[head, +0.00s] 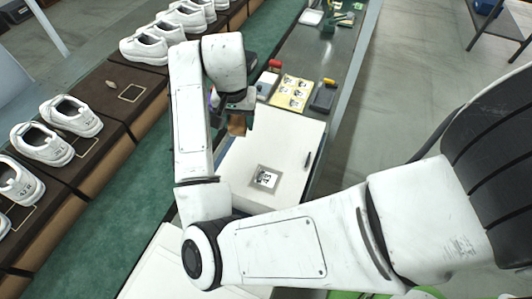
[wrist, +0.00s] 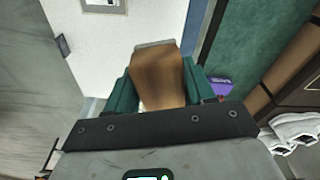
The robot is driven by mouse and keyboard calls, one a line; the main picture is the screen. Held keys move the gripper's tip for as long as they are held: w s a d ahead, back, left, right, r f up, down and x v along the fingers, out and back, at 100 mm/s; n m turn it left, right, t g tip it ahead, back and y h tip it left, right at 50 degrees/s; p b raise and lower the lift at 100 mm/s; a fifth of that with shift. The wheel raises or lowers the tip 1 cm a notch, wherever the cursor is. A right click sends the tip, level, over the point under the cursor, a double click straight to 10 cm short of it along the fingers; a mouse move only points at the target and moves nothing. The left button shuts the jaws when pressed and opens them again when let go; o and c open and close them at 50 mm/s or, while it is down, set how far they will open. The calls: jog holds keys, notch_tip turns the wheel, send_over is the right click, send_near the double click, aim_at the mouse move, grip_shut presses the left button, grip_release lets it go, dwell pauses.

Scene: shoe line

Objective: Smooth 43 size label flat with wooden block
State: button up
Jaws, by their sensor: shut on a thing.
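My gripper (head: 236,112) is shut on the brown wooden block (head: 237,125), above the far left part of the white board or box lid (head: 286,143). In the wrist view the block (wrist: 158,76) sits between the two green fingers. The size label (head: 265,178), a grey-edged square with dark print, lies on the white surface, nearer the camera than the block and to its right. Part of the label (wrist: 105,5) shows at the top edge of the wrist view. The block is apart from the label. I cannot tell whether the label is fully flat.
A yellow sheet with pictures (head: 291,93) and a dark case (head: 323,97) lie beyond the white surface. A dark handle-like slot (head: 307,160) is at its right edge. White shoes (head: 72,117) stand on brown stands at left. A purple item (wrist: 220,86) is near the gripper.

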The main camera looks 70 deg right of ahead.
jog(key=s+a+f+m+p, duration=0.1)
jog(key=s+a+f+m, duration=0.3)
jog(key=s, duration=0.6)
jog(key=b, duration=0.3)
send_over(267, 176)
jog(key=shift+n, duration=0.4)
jog(key=shift+a+f, duration=0.2)
jog(key=shift+f, duration=1.4)
jog(key=shift+a+f, duration=0.2)
jog(key=shift+f, duration=1.35)
jog(key=shift+s, duration=0.1)
jog(key=shift+s, duration=1.95)
jog(key=shift+r, duration=0.1)
jog(key=shift+d, duration=0.1)
jog(key=shift+w, duration=0.15)
jog(key=shift+w+r, duration=0.1)
jog(key=shift+w, duration=1.8)
